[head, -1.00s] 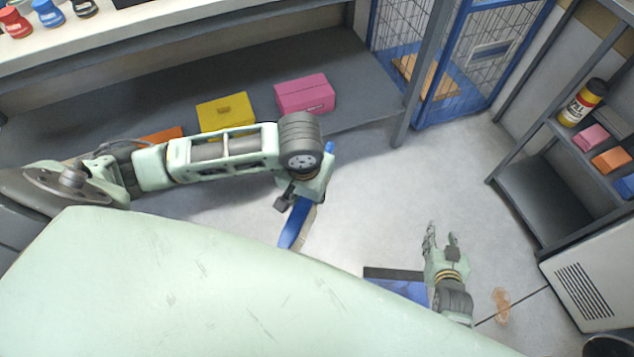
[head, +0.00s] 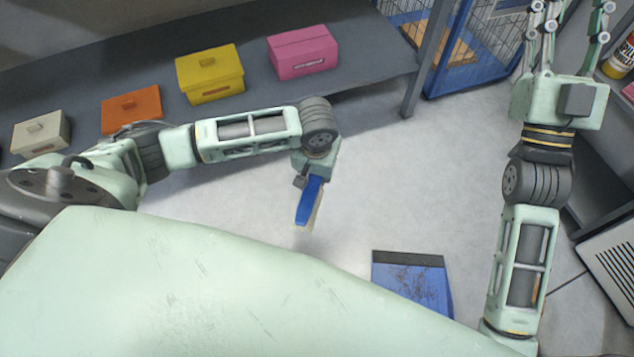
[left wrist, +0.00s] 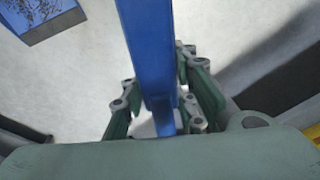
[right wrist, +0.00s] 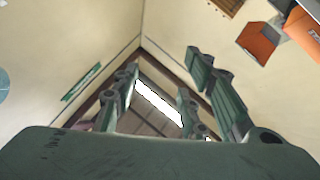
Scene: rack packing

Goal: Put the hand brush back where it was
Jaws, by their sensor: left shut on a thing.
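The hand brush (head: 309,203) has a blue body and pale bristles. It hangs in the air over the floor, slanting downward. My left gripper (head: 312,178) is shut on it; the fingers are mostly hidden by the wrist in the head view. In the left wrist view the blue brush (left wrist: 150,45) runs between the fingers (left wrist: 160,105). My right gripper (head: 566,18) is raised at the upper right, fingers spread, and empty. The right wrist view shows its fingers (right wrist: 160,95) apart with nothing between them.
A blue dustpan-like thing with dark marks (head: 412,288) lies on the floor. A grey shelf (head: 368,72) holds a pink box (head: 303,52), yellow box (head: 210,74), orange box (head: 131,108) and cream box (head: 41,133). A blue wire cage (head: 470,80) stands behind. Middle floor is clear.

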